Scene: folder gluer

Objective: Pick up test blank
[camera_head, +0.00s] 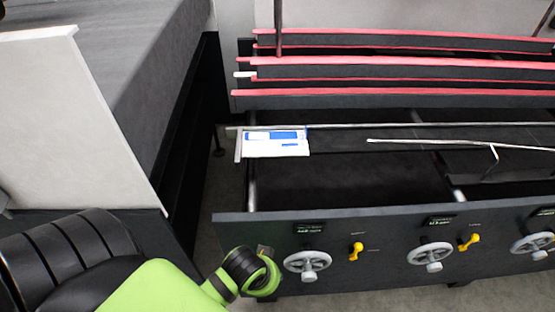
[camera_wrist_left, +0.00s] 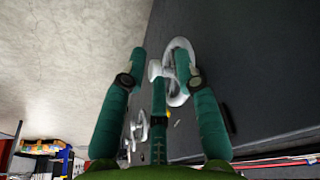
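The test blank appears to be the flat white sheet with blue patches (camera_head: 275,149) in the head view. It lies at the left end of the folder gluer's bed, by a thin metal rail. My left arm comes in at the lower left, with its green and black wrist low in front of the machine's front panel, well short of the blank. My left gripper (camera_wrist_left: 160,75) shows in the left wrist view with its teal fingers spread and nothing between them. The blank is not visible in that view. My right gripper is not in view.
The dark front panel (camera_head: 390,240) carries grey handwheels (camera_head: 307,262) and yellow levers (camera_head: 356,252); a handwheel also shows beyond the fingers in the wrist view (camera_wrist_left: 178,70). Red-edged bars (camera_head: 400,65) run behind the bed. A pale panel (camera_head: 75,120) stands at the left.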

